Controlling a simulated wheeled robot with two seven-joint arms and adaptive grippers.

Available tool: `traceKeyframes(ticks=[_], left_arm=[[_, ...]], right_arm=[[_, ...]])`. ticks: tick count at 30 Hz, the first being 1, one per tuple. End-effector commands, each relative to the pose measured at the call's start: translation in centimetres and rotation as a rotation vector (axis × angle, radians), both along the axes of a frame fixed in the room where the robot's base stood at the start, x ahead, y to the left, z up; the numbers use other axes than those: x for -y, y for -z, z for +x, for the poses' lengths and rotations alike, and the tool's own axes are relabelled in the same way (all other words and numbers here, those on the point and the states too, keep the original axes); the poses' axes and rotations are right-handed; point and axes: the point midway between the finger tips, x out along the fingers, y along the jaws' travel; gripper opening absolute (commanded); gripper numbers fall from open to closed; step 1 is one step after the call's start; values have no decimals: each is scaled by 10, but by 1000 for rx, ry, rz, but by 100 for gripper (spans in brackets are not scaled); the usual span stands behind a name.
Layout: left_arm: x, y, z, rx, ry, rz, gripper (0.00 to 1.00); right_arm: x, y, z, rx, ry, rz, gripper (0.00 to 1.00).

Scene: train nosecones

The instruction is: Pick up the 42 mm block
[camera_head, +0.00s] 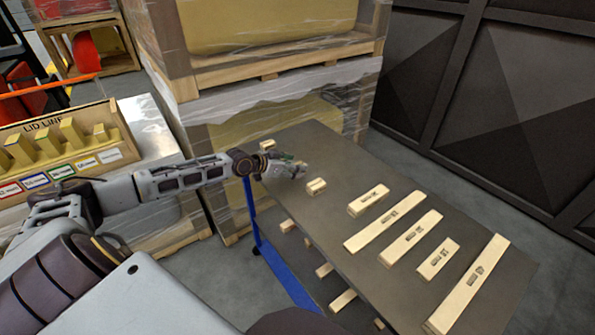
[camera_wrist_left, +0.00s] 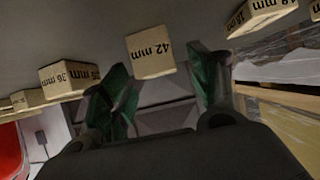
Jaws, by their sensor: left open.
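The 42 mm block (camera_wrist_left: 151,55) is a small pale wooden block with black lettering, near the top middle of the left wrist view. In the head view it appears to be the small block (camera_head: 316,187) on the dark tabletop (camera_head: 345,168), just right of my left gripper (camera_head: 298,168). In the wrist view my left gripper (camera_wrist_left: 165,85) has its green-padded fingers apart and nothing between them. The block shows beyond the fingertips, toward the left finger, and appears apart from them. My right gripper is not in view.
An 18 mm block (camera_wrist_left: 258,14) lies on one side of the 42 mm block and a 26 mm block (camera_wrist_left: 68,78) on the other. Several longer blocks, such as one at the right end (camera_head: 468,285), lie along the table. Wrapped crates (camera_head: 275,95) stand behind.

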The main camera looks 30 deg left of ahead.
Motion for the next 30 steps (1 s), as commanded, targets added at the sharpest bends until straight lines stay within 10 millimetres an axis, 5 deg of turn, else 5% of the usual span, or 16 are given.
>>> traceKeyframes(ticks=[28,30], left_arm=[[8,12,19,-1,0,0,61],[8,12,19,-1,0,0,54]], right_arm=[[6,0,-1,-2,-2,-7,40],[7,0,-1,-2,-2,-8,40]])
